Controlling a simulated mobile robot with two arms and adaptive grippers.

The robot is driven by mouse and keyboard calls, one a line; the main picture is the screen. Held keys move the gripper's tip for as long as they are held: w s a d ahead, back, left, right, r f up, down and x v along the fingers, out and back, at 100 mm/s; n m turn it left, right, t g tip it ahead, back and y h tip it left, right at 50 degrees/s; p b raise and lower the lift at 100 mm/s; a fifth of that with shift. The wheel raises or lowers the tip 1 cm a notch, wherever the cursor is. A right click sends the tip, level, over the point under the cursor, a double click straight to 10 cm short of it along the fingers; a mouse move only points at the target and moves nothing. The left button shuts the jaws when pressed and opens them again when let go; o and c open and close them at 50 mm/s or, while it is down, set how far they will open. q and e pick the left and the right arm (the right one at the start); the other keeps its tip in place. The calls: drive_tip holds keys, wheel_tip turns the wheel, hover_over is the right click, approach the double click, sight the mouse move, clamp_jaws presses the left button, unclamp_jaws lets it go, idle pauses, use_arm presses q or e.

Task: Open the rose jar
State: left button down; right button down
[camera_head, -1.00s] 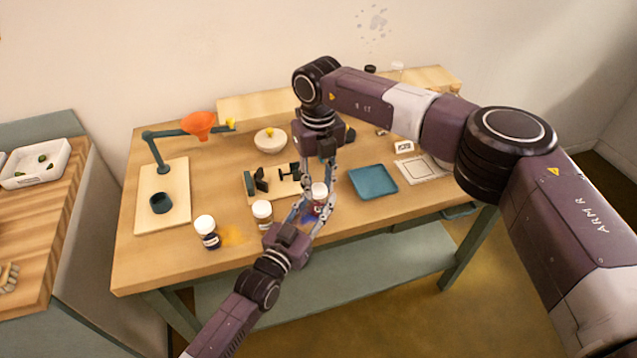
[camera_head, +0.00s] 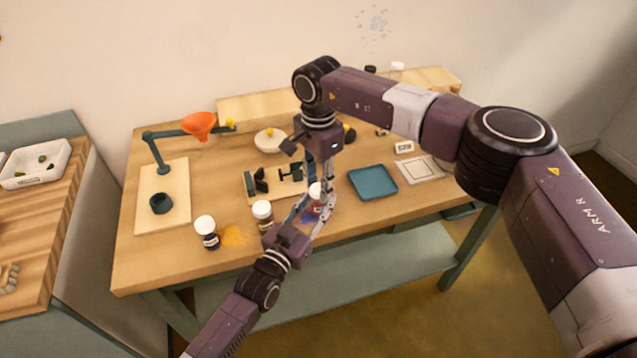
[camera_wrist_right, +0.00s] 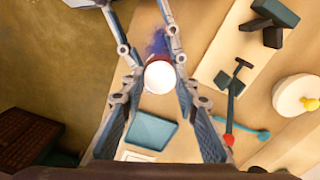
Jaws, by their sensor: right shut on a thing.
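The rose jar (camera_head: 317,210) stands near the front edge of the table, its reddish body partly hidden by fingers. Its white lid (camera_wrist_right: 160,77) shows from above in the right wrist view and sits over the jar. My left gripper (camera_head: 311,213) comes from the front, with its fingers on both sides of the jar body, closed on it. My right gripper (camera_wrist_right: 160,88) points down from above and is shut on the white lid. I cannot tell whether the lid is loose from the jar.
Two more white-lidded jars, one dark (camera_head: 207,234) and one brownish (camera_head: 262,213), stand to the left. A teal tray (camera_head: 373,182) lies to the right. Blue and orange powder lies on the table.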

sight(318, 189)
drive_tip(key=n, duration=0.5)
drive_tip(key=shift+w+r, duration=0.1)
drive_tip(key=n, duration=0.4)
drive_tip(key=shift+r, duration=0.2)
drive_tip(key=shift+r, duration=0.9)
drive_tip(key=shift+r, duration=2)
use_arm(q)
drive_tip(key=c, duration=1.3)
unclamp_jaws()
